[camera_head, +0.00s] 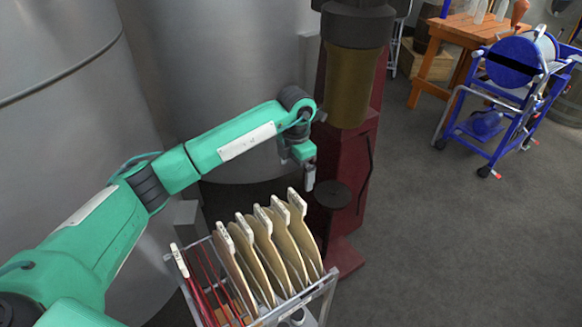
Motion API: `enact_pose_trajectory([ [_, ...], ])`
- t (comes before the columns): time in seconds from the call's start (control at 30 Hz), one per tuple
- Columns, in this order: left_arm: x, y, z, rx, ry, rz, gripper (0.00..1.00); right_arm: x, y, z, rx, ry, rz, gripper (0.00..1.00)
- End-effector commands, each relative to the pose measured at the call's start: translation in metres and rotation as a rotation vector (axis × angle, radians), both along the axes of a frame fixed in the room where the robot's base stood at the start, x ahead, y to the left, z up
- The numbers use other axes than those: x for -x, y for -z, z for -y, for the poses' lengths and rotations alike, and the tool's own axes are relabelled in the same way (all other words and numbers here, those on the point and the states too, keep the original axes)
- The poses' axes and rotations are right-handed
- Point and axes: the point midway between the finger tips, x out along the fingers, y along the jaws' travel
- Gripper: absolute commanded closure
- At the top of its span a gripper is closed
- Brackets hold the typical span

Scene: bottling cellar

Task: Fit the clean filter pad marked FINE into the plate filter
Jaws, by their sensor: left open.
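Several cream, round filter pads (284,250) stand upright in a clear rack (322,290) at the bottom centre. Each has a white tab on top; the marks are too small to read, so I cannot tell which is FINE. My left gripper (309,180) points down, open and empty, just above and behind the rightmost pad tabs, apart from them as far as I can see. A blue wheeled frame with a large blue disc (512,62) and pale round plates stands far off at the upper right; it looks like the plate filter. My right gripper is out of view.
A dark red machine (347,170) with a bronze cylinder stands right behind the rack. Large steel tanks (215,60) rise behind my left arm. A wooden table (460,28) stands upper right. The grey floor between is clear.

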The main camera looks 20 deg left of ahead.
Motion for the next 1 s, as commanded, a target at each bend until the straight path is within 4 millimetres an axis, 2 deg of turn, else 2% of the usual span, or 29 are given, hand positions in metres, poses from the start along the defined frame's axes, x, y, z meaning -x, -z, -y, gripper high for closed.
enact_pose_trajectory([
  [0.13, 0.0, 0.01, -0.002, -0.01, -0.002, -0.005, 0.0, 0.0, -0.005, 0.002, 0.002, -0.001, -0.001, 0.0],
  [0.23, 0.001, 0.024, -0.001, -0.01, -0.002, -0.006, 0.0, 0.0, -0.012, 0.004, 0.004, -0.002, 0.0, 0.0],
  [0.7, 0.002, 0.112, -0.001, -0.006, -0.001, -0.006, 0.0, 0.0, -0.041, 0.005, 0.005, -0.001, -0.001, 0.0],
  [0.83, 0.001, 0.127, 0.0, -0.006, 0.0, -0.004, 0.0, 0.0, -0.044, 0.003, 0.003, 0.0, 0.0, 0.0],
  [1.0, 0.0, 0.136, -0.001, -0.005, 0.0, -0.002, 0.0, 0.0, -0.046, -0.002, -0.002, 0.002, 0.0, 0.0],
])
